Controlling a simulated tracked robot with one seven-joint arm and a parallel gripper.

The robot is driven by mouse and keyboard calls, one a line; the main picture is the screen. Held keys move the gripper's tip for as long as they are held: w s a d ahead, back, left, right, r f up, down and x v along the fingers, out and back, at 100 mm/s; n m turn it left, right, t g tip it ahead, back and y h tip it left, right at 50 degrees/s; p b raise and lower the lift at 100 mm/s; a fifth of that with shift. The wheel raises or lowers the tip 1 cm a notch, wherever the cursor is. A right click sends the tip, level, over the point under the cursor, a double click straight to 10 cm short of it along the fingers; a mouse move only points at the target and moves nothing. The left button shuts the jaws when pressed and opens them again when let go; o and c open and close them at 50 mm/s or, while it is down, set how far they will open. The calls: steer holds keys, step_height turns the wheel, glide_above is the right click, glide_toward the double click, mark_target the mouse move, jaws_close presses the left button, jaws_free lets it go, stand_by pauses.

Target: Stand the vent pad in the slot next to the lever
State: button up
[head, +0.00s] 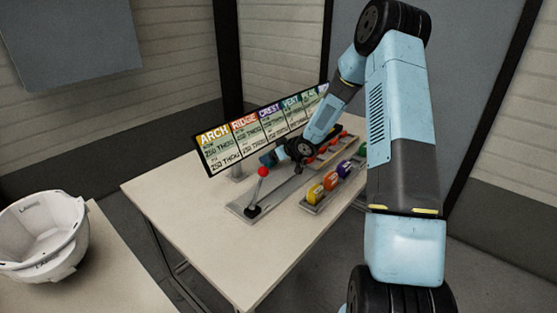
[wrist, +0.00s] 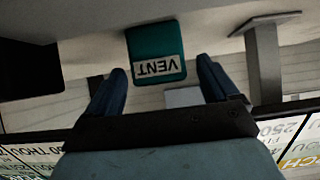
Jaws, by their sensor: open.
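In the wrist view the teal vent pad (wrist: 155,48), labelled VENT upside down, is ahead of my gripper (wrist: 162,82). The fingers are apart, one on each side of its labelled end, with gaps showing. I cannot tell what the pad rests on. In the head view my gripper (head: 268,158) reaches low over the table just behind the lever (head: 261,188), which has a red ball knob and a dark base. The lever stands at the near end of a long grey rail (head: 285,190). The slot next to it is not clearly visible, partly behind my arm.
A sign board (head: 255,130) with columns ARCH, RIDGE, CREST and VENT stands along the table's back. A tray holds yellow (head: 315,192), orange (head: 330,181), purple (head: 344,169) and green pads. The front left of the main table (head: 190,225) is clear.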

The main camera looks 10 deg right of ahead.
steer(key=shift+d, duration=0.1)
steer(key=c, duration=1.2)
